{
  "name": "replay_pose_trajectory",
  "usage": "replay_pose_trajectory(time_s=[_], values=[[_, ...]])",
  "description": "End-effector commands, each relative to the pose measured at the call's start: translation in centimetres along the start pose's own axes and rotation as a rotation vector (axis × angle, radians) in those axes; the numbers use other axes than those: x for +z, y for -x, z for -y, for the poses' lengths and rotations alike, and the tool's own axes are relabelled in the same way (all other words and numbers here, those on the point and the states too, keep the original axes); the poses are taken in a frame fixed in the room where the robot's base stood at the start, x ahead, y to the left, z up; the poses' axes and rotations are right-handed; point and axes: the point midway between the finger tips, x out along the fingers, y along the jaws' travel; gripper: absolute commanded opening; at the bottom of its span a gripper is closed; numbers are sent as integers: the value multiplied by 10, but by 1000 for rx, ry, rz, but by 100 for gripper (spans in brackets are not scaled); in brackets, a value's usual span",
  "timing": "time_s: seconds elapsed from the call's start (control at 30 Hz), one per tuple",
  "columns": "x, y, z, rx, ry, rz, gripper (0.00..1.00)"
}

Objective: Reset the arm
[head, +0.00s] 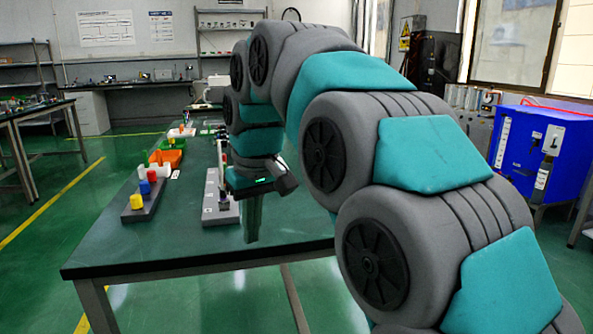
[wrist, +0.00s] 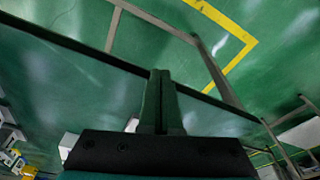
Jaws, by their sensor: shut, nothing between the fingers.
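My arm arches across the right half of the head view, and its wrist hangs over the green table (head: 130,248). My gripper (head: 251,238) points down above the table near its front edge. In the wrist view my gripper (wrist: 161,75) shows its two fingers pressed together with nothing between them. Past the fingertips the wrist view shows the table's edge and the green floor. My arm hides part of the table's right side and what lies behind it.
A grey block with colored pegs (head: 143,200), an orange bin (head: 166,157) and a grey rack (head: 221,205) stand on the table left of my gripper. A blue cabinet (head: 541,150) stands at the right. The table's front strip is clear.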

Motion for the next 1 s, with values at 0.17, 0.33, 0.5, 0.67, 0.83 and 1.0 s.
replay_pose_trajectory(time_s=[0.17, 0.33, 0.5, 0.67, 0.83, 1.0], values=[[56, -16, -27, 9, -97, 51, 0], [120, -39, -46, 17, -198, 103, 0], [188, -64, -56, 21, -300, 155, 0], [255, -90, -56, 23, -399, 204, 0], [325, -120, -45, 21, -503, 254, 0], [377, -144, -30, 17, -580, 294, 0]])
